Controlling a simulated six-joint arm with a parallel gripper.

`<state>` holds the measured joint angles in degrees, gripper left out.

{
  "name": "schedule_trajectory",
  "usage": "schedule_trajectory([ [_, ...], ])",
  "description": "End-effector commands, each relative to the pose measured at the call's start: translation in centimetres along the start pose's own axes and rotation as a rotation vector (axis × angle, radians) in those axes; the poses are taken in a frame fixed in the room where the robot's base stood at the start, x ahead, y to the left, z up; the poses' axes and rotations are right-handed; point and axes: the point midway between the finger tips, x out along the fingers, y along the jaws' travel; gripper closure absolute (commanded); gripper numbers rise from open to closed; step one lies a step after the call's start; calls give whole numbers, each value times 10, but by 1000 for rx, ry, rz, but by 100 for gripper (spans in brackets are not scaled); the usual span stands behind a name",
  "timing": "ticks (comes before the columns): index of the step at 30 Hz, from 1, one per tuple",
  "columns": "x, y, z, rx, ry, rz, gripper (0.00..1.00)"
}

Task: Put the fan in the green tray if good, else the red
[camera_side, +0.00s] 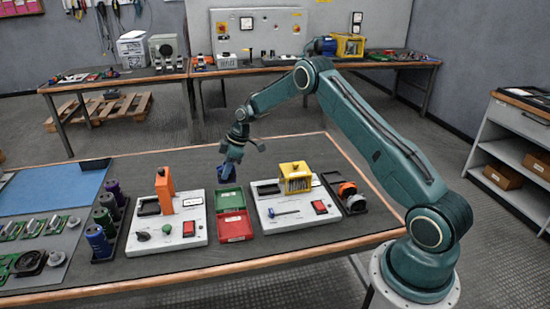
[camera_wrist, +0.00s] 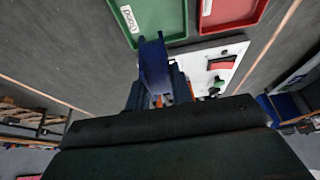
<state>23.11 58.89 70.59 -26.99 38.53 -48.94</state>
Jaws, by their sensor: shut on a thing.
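My gripper (camera_side: 231,162) is shut on a dark blue part (camera_side: 227,173), which seems to be the fan. It hangs above the far end of the green tray (camera_side: 229,200). In the wrist view the blue fan (camera_wrist: 154,66) shows nearly edge-on between the jaws, just short of the green tray (camera_wrist: 158,18). The green tray carries a white label that seems to read "Good". The red tray (camera_side: 235,227) adjoins the green one on its near side; it also shows in the wrist view (camera_wrist: 228,12). Both trays look empty. The fan's face is hidden.
A white test unit with an orange block (camera_side: 165,190) stands left of the trays. Another with a yellow block (camera_side: 295,178) stands right. Blue and purple cylinders (camera_side: 98,240) and green boards lie further left. The table beyond the trays is mostly clear.

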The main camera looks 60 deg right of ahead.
Motion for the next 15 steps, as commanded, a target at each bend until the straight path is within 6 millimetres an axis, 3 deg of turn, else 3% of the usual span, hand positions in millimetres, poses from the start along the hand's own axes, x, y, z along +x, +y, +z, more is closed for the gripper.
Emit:
schedule_trajectory([
  [6, 32, 0, 13, 1, -1, 0, 100],
  [15, 40, 0, 17, 0, 0, 0, 100],
])
